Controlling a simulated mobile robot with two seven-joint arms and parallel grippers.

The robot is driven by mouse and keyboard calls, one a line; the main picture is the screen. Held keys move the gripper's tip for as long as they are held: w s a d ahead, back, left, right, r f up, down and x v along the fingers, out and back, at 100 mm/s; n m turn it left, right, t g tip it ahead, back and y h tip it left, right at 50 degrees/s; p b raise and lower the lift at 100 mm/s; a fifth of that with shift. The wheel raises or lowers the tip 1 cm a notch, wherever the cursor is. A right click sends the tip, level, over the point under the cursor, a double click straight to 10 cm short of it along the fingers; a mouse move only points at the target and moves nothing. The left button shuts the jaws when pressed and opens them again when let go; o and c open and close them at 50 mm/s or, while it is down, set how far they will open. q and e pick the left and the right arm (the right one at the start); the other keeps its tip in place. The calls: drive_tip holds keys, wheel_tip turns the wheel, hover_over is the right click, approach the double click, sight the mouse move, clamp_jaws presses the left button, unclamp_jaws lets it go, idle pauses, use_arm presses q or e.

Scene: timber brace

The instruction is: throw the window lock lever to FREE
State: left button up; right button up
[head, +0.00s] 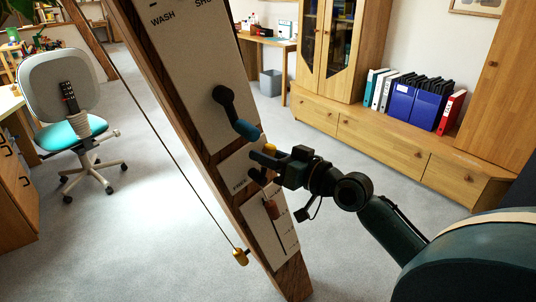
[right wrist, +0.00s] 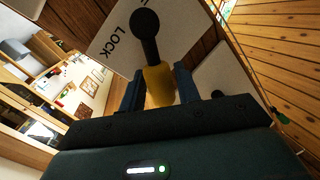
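The window lock lever is a dark arm with a yellow grip (right wrist: 159,88) on a white panel (right wrist: 112,43) marked LOCK. In the head view its yellow grip (head: 270,148) shows just above my right gripper's fingers, and part of a FREE label is beside it. My right gripper (head: 260,167) is at this lever. In the right wrist view my right gripper (right wrist: 161,90) has one finger on each side of the yellow grip, very close to it. I cannot tell whether they press on it. My left gripper is not in view.
The panels sit on a slanting timber brace (head: 181,88). A blue-handled lever (head: 235,112) is above, an orange-brown slider handle (head: 273,208) below. A cord with a yellow end (head: 241,257) hangs left. An office chair (head: 70,100) stands back left; floor between is clear.

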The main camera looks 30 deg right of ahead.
clamp_jaws()
idle(0.4)
